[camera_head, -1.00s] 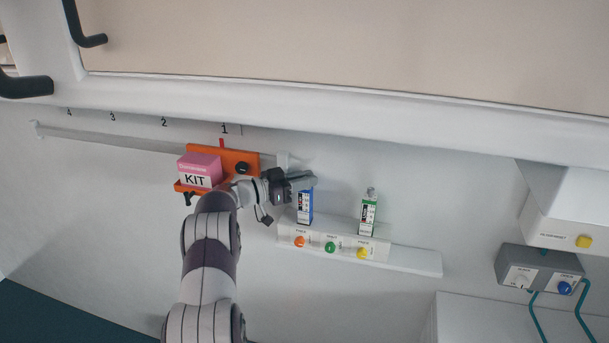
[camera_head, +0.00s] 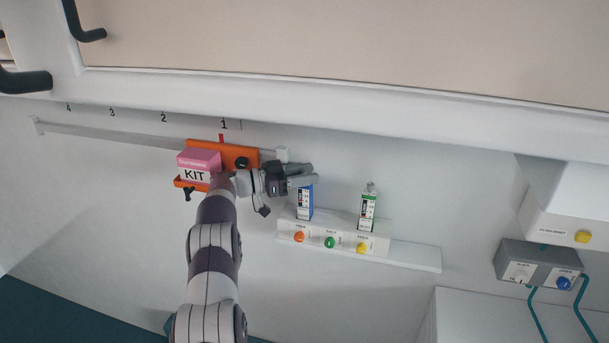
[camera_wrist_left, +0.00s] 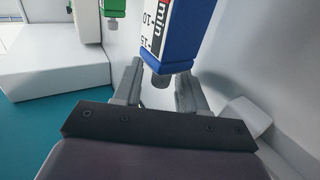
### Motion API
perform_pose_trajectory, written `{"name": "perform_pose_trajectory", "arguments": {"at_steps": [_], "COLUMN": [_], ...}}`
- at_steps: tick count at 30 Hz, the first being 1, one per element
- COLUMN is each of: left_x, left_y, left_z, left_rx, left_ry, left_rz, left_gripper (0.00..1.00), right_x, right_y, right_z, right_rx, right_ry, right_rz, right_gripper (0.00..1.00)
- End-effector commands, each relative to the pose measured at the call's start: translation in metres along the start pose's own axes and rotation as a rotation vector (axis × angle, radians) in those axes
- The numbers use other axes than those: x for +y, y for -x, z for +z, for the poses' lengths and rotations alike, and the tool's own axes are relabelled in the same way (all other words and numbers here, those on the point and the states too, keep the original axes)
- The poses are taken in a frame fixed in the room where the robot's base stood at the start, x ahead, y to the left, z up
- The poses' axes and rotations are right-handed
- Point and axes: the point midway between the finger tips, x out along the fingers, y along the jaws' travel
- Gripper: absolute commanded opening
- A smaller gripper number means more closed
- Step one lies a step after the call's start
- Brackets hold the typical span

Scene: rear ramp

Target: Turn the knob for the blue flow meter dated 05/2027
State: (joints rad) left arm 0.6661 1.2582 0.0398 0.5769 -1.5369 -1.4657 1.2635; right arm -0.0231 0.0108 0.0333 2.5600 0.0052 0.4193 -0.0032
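The blue flow meter (camera_head: 305,203) stands upright on the white panel in the head view; its upper end is behind my left gripper (camera_head: 308,176). In the left wrist view the blue flow meter (camera_wrist_left: 181,30) appears upside down, with a small dark grey knob (camera_wrist_left: 160,80) at its end. My left gripper (camera_wrist_left: 160,76) is open, its two fingers on either side of that knob, with no clear contact visible. A green flow meter (camera_head: 368,211) stands to the right; it also shows in the left wrist view (camera_wrist_left: 115,8). I cannot read any date. My right gripper is not in view.
An orange holder (camera_head: 226,158) with a pink KIT box (camera_head: 199,165) hangs on the wall rail close to my left wrist. Orange, green and yellow buttons sit below the meters. A grey box (camera_head: 540,264) with two knobs is at right. The cabinet (camera_head: 330,95) overhangs above.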

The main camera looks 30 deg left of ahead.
Motion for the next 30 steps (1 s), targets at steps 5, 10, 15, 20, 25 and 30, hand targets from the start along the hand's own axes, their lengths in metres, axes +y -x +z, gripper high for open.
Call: {"name": "perform_pose_trajectory", "arguments": {"at_steps": [5, 10, 15, 20, 25, 30], "left_x": [0.0, 0.0, -0.001, 0.0, 0.0, 0.0], "left_y": [0.0, 0.01, 0.046, 0.07, 0.076, 0.075], "left_z": [0.001, 0.003, 0.005, 0.003, 0.0, 0.0], "left_rx": [0.0, 0.0, 0.0, 0.0, 0.0, 0.0], "left_ry": [0.001, 0.0, 0.0, -0.001, 0.0, 0.0], "left_rz": [0.0, -0.001, -0.003, -0.001, 0.0, -0.001], "left_gripper": [0.41, 0.41, 0.41, 0.41, 0.41, 0.41], "right_x": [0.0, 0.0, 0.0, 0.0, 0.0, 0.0], "right_y": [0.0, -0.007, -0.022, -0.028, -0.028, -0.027], "right_z": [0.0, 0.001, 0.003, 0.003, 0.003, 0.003], "right_rx": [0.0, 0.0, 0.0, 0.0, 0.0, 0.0], "right_ry": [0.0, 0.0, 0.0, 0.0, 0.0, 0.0], "right_rz": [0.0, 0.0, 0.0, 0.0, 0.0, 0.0], "right_gripper": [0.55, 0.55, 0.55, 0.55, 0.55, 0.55]}}
